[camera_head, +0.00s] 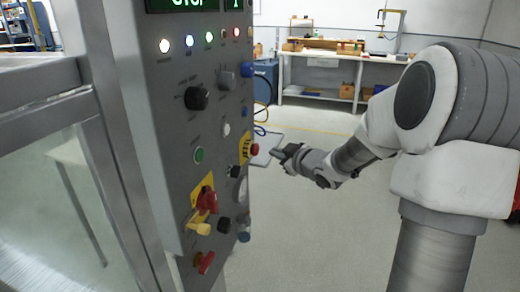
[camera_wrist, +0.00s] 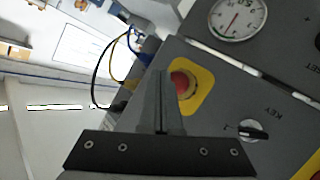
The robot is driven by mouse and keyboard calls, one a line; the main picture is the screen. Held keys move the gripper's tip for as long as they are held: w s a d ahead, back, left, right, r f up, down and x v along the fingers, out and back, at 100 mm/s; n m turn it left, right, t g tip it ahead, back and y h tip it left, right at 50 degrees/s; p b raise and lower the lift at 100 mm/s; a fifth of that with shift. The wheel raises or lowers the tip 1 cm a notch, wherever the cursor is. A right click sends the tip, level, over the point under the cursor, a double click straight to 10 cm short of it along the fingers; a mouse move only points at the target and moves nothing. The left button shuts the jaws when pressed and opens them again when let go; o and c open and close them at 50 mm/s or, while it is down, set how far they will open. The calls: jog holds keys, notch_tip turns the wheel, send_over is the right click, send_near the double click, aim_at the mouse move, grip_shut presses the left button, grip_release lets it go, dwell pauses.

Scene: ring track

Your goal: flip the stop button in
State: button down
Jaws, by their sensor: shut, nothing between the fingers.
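The red stop button (camera_head: 255,149) sits on a yellow plate near the right edge of the grey control panel (camera_head: 172,110). In the wrist view the round red button (camera_wrist: 180,84) stands on its yellow plate, partly hidden behind the fingers. My gripper (camera_head: 276,153) is shut and empty, just to the right of the button in the head view. In the wrist view the fingertips (camera_wrist: 160,74) overlap the button's left side; I cannot tell whether they touch it.
A red switch on a yellow plate (camera_head: 205,198), a black knob (camera_head: 197,98) and a green button (camera_head: 199,154) are on the panel. A gauge (camera_wrist: 237,18) and key switch (camera_wrist: 252,131) show beside the button. A workbench (camera_head: 335,68) stands behind; the floor between is open.

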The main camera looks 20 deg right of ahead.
jog(key=s+d, duration=0.1)
jog(key=s+d+p, duration=0.1)
jog(key=d, duration=0.1)
jog(key=shift+p, duration=0.3)
